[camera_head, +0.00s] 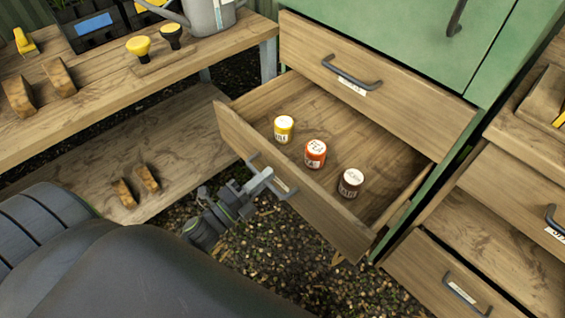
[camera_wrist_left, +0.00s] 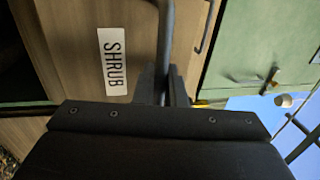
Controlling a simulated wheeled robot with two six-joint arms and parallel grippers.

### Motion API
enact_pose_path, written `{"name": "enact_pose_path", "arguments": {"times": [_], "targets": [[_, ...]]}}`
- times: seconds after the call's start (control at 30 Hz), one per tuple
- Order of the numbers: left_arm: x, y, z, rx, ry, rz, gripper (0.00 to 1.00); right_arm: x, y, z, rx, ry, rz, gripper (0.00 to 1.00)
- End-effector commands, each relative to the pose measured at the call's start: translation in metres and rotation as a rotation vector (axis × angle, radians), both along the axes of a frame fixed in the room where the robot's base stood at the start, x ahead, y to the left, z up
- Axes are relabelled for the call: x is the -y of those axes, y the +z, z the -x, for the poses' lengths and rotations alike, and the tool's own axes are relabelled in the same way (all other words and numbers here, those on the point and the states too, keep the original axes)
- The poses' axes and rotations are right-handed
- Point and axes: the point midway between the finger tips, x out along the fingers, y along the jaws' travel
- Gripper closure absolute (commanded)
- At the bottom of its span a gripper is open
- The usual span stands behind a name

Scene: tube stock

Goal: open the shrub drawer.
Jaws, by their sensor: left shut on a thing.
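The shrub drawer (camera_head: 317,213) is pulled well out of the green cabinet (camera_head: 405,30) in the head view. Its label "SHRUB" (camera_wrist_left: 112,62) is readable in the left wrist view, beside the dark bar handle (camera_wrist_left: 163,40). My left gripper (camera_head: 266,182) is at the front of this drawer, shut on the handle; its fingers also show around the bar in the left wrist view (camera_wrist_left: 166,85). A yellow jar (camera_head: 283,130), an orange-red jar (camera_head: 315,154) and a dark jar with a white lid (camera_head: 350,184) stand inside the drawer. My right gripper is not in view.
A closed drawer (camera_head: 390,82) with a dark handle sits above the open one. A wooden bench (camera_head: 105,88) with a watering can (camera_head: 208,15) stands at left. More drawers (camera_head: 447,275) are at right, close to the open drawer's corner. Gravel shows below.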

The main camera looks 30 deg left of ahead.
Motion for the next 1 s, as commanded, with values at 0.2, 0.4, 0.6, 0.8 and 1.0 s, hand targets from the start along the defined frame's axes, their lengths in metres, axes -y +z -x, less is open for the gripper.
{"name": "enact_pose_path", "arguments": {"times": [0.2, 0.4, 0.6, 0.8, 1.0], "targets": [[-0.009, -0.002, 0.025, -0.004, 0.001, -0.001, 1.00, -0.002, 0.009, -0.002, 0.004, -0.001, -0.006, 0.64], [-0.012, -0.001, 0.033, -0.002, 0.000, -0.002, 1.00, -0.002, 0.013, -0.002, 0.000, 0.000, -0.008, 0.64], [-0.012, -0.001, 0.033, -0.002, 0.000, -0.002, 1.00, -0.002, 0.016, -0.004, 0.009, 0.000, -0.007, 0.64], [-0.012, -0.001, 0.033, -0.002, 0.000, -0.002, 0.84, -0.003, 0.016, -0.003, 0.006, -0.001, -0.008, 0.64], [-0.012, -0.001, 0.033, -0.001, 0.000, 0.000, 0.76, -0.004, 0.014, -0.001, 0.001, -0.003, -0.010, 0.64]]}}
